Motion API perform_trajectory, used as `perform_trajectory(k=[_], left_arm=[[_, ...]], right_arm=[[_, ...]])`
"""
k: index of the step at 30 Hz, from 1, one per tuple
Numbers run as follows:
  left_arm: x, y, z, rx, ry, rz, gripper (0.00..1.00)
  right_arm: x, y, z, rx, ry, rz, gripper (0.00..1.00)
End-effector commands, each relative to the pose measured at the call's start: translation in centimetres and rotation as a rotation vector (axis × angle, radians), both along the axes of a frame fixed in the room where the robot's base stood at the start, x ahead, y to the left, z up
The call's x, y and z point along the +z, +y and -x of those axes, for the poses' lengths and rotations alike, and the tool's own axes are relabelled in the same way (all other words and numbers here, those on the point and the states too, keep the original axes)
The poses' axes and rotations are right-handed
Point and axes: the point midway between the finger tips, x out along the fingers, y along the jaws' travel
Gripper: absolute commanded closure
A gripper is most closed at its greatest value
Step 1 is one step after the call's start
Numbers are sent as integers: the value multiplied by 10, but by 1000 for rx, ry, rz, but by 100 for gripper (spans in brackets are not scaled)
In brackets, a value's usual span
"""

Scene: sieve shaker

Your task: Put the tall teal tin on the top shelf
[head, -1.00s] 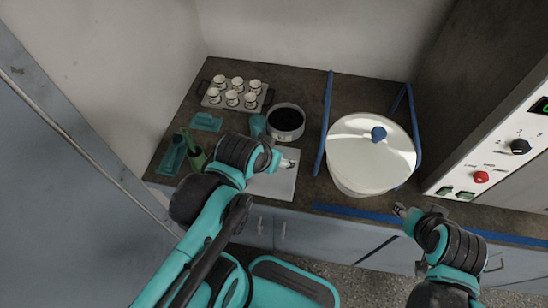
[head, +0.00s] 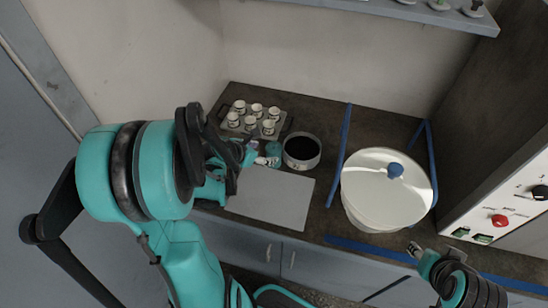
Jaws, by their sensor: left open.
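The teal tin (head: 275,147) stands on the dark counter, left of the dark round pan. It is small in the head view and partly hidden by my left gripper. My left gripper (head: 268,161) is open, with its fingertips close to the tin's front; I cannot tell whether they touch it. A grey shelf (head: 400,14) crosses the top of the view; only its front part shows. My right gripper (head: 415,249) is over the counter's front edge, below the white pot, and too small to read.
A tray (head: 283,128) of several white cups stands at the back left. A pan (head: 301,152) and a lidded white pot (head: 370,205) stand right of the tin. A grey mat (head: 285,205) is bare. Small items (head: 438,4) stand on the shelf. A control panel (head: 500,215) is at right.

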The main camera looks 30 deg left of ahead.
Motion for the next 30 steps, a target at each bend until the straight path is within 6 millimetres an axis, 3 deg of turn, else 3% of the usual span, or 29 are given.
perform_trajectory(k=[11,21,28,30], left_arm=[[-24,1,-24,55,-1,59,31],[-50,-6,-62,54,-1,57,31],[-49,-6,-64,55,-1,57,31],[-49,-6,-64,55,-1,57,47]], right_arm=[[-13,0,0,0,0,0,60],[-33,0,0,0,0,0,60],[-32,0,0,0,0,0,60],[-32,0,0,0,0,0,60]])
